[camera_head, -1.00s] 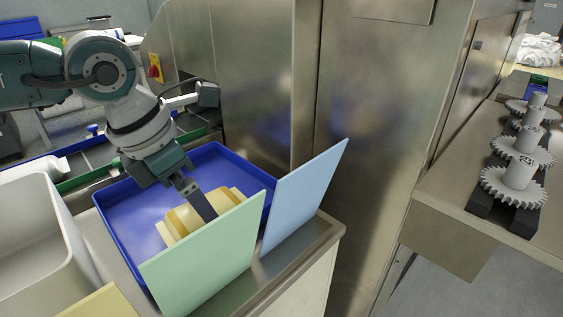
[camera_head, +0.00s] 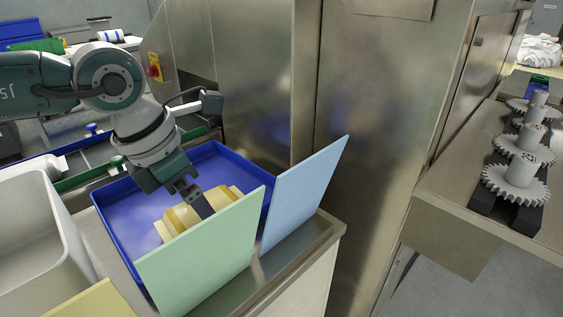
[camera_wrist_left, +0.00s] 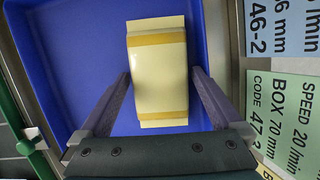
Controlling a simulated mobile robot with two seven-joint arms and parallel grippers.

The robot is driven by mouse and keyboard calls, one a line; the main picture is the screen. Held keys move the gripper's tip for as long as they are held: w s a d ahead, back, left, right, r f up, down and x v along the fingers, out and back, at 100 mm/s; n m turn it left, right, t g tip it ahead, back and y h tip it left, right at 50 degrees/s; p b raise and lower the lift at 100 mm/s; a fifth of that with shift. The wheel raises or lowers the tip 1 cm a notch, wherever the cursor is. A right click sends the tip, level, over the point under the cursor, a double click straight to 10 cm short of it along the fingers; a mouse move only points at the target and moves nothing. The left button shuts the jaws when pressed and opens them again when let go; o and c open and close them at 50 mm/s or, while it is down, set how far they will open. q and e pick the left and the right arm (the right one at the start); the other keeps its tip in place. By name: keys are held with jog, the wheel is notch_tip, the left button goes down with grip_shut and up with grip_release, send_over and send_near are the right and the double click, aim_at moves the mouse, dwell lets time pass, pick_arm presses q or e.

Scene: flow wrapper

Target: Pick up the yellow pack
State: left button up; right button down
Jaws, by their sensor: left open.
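The yellow pack (camera_head: 184,217) lies in the blue tray (camera_head: 119,236), partly hidden in the head view by the green card and my gripper. In the left wrist view the pack (camera_wrist_left: 159,84) is pale yellow with two darker bands and flat end seals. My left gripper (camera_head: 206,211) is over the pack, pointing down into the tray. In the left wrist view its two fingers (camera_wrist_left: 160,84) stand apart, one on each side of the pack, with gaps visible. The left gripper is open and empty. My right gripper is not in view.
A green card (camera_head: 205,245) and a blue card (camera_head: 303,195) stand upright at the tray's near right side. A pale bin (camera_head: 75,240) is at the left. A metal machine cabinet (camera_head: 370,120) rises behind. Gears (camera_head: 520,150) stand on a right-hand bench.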

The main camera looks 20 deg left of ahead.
pick_arm(q)
jog(key=c, duration=1.2)
jog(key=shift+r+p, duration=0.4)
jog(key=shift+r, duration=0.05)
notch_tip(320, 180, up, 20)
jog(key=p, duration=0.1)
jog(key=shift+f, duration=0.15)
